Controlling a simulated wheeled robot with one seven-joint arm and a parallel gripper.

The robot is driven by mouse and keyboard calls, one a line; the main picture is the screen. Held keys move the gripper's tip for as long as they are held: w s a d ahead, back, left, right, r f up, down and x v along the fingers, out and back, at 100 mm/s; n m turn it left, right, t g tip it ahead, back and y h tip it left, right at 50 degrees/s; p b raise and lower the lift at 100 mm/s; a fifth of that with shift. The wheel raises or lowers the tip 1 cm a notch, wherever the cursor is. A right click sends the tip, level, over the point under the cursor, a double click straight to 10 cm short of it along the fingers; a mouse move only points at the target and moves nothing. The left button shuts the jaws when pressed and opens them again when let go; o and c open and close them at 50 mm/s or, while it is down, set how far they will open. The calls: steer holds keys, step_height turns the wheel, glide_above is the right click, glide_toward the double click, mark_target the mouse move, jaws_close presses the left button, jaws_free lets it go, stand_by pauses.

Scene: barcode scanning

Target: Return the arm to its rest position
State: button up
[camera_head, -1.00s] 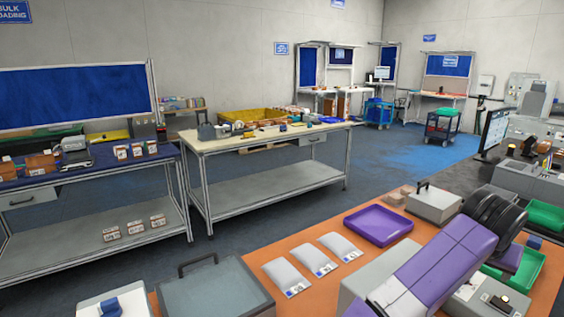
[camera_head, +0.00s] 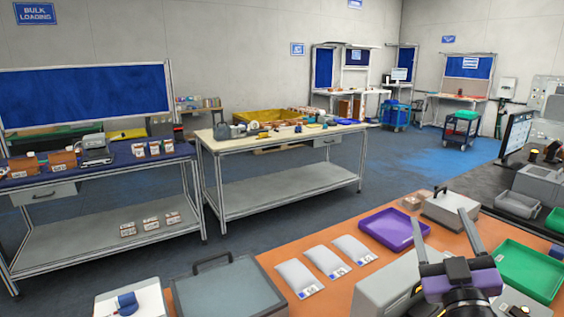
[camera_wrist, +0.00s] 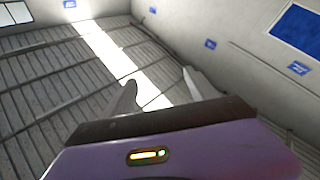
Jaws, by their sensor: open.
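My gripper (camera_head: 444,232) shows in the head view at the lower right, above the orange table (camera_head: 284,257). Its two grey fingers point up and stand apart, with nothing between them. In the wrist view my gripper (camera_wrist: 158,88) also shows spread, empty fingers, with the ceiling and upper walls behind them. Most of my arm is outside the head view.
On the orange table lie several white packets (camera_head: 354,249), a purple tray (camera_head: 394,228), a green tray (camera_head: 530,268) and grey boxes (camera_head: 228,290). A monitor (camera_head: 517,134) stands at the right. Open floor (camera_head: 390,172) lies beyond the table.

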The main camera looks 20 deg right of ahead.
steer(key=s+a+f+n+t+y, duration=0.2)
steer(key=s+a+f+n+y, duration=0.15)
steer(key=a+f+y, duration=0.5)
steer(key=s+a+f+g+y, duration=0.1)
steer(key=s+a+f, duration=0.3)
steer(key=s, duration=0.4)
steer(key=s+a+f+m+g+y, duration=0.1)
steer(key=s+a+f+g, duration=0.2)
steer(key=s+a+f, duration=0.2)
steer(key=s+a+f+m+g+y, duration=0.1)
steer(key=s+a+f, duration=0.3)
steer(key=s+a, duration=0.4)
steer(key=shift+s+a+f+g, duration=0.1)
steer(key=shift+s+f+g, duration=0.15)
steer(key=shift+s, duration=0.6)
steer(key=shift+s+a+f+g, duration=0.15)
steer(key=shift+s+g, duration=0.1)
steer(key=shift+s, duration=0.55)
steer(key=shift+s+d+f, duration=0.15)
steer(key=shift+s+f, duration=0.05)
steer(key=shift+s, duration=0.2)
